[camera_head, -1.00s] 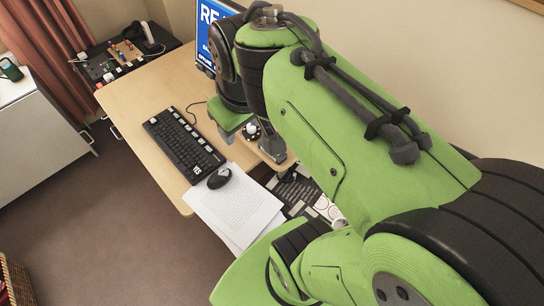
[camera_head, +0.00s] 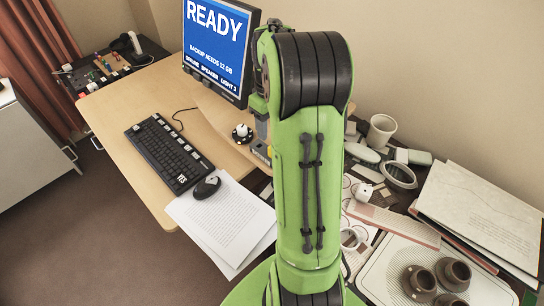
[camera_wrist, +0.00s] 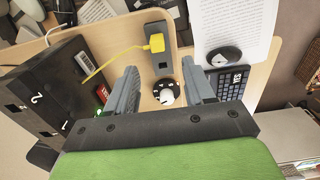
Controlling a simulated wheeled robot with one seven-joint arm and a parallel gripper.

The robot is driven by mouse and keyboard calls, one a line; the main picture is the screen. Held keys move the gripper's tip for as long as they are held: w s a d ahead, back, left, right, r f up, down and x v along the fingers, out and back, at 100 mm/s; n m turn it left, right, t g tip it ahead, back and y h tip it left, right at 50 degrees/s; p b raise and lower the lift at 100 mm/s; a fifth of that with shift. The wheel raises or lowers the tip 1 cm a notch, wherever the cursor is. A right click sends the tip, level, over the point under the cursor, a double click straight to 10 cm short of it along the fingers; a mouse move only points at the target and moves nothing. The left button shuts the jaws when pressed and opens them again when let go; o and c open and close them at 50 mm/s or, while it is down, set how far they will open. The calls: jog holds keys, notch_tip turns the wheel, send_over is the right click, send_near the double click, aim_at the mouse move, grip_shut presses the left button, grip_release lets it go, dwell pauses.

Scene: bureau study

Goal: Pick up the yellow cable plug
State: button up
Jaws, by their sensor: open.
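The yellow cable plug (camera_wrist: 154,43) shows in the wrist view, in or on a grey socket strip (camera_wrist: 161,64). Its thin yellow cable runs left and down toward a dark box marked 1 and 2 (camera_wrist: 45,88). My gripper (camera_wrist: 159,68) is open, with its two grey fingers apart and nothing between them in contact. The plug appears just beyond the fingertips, between their lines. In the head view my arm hides most of the gripper and the plug cannot be made out clearly.
A black-and-white dial (camera_wrist: 166,94) sits close below the strip. The monitor (camera_head: 218,45), keyboard (camera_head: 168,152), mouse (camera_head: 206,187) and papers (camera_head: 222,220) are left of my arm. The right side is cluttered with a white cup (camera_head: 381,131), brown pots (camera_head: 420,283) and a folder (camera_head: 485,215).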

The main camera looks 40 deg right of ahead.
jog(key=f+b, duration=0.1)
jog(key=f, duration=0.2)
jog(key=f+b, duration=0.1)
jog(key=f, duration=0.2)
jog(key=f+b, duration=0.1)
jog(key=f, duration=0.2)
jog(key=shift+s+d+f, duration=0.1)
jog(key=shift+d+f, duration=0.15)
jog(key=shift+f, duration=0.1)
grip_shut()
